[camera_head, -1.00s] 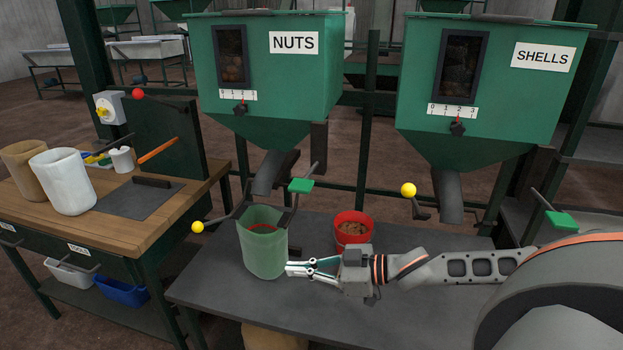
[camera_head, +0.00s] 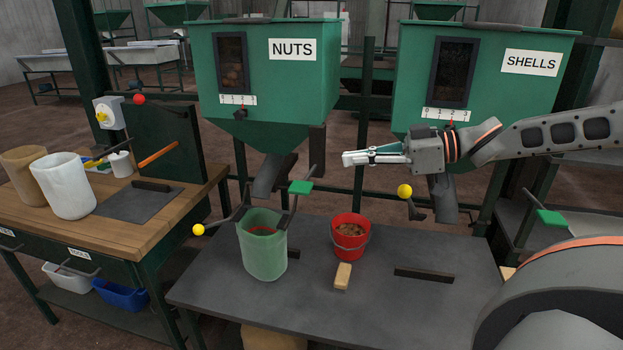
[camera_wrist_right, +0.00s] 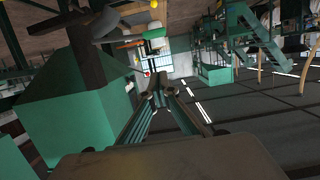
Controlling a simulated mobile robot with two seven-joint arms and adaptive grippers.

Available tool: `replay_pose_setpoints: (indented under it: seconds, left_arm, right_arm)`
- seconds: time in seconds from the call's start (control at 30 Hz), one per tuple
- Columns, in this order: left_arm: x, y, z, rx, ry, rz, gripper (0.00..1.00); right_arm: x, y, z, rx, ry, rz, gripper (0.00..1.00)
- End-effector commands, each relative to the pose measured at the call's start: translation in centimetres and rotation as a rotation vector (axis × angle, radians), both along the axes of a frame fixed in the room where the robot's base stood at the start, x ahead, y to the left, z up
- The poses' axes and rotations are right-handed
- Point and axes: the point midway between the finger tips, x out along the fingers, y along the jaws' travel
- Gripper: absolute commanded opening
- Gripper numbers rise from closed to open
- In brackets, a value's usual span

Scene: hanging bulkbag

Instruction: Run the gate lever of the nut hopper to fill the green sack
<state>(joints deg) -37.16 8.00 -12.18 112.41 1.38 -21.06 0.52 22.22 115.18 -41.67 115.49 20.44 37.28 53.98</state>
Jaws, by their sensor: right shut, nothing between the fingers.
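The green nut hopper (camera_head: 264,70) labelled NUTS hangs at the centre left, its grey spout (camera_head: 270,176) above the open green sack (camera_head: 262,248), which stands upright on the grey table. A yellow-balled lever (camera_head: 198,229) is left of the sack, and a green-ended lever (camera_head: 300,187) is right of the spout. I cannot tell which works the gate. My right gripper (camera_head: 346,158) is shut and empty, in the air between the two hoppers, pointing left and apart from both levers. Its fingers (camera_wrist_right: 158,92) also show closed in the right wrist view. My left gripper is out of view.
The SHELLS hopper (camera_head: 478,75) is behind my right arm, with its own yellow-balled lever (camera_head: 404,190). A red bucket (camera_head: 349,242), a wooden block (camera_head: 342,277) and a dark bar (camera_head: 424,275) are on the table. A workbench (camera_head: 120,225) stands at the left.

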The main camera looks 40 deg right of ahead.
Motion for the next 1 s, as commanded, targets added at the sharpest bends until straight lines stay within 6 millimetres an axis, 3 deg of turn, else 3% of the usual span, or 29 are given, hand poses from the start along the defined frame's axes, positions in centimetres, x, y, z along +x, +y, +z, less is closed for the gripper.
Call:
replay_pose_setpoints:
  seconds: [0.47,1.0]
  left_arm:
    - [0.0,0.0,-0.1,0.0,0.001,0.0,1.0]
    - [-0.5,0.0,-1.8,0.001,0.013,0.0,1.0]
  right_arm:
    - [0.1,0.0,0.2,0.004,0.002,-0.001,0.0]
    - [4.8,4.1,-1.8,0.003,0.005,0.001,0.0]
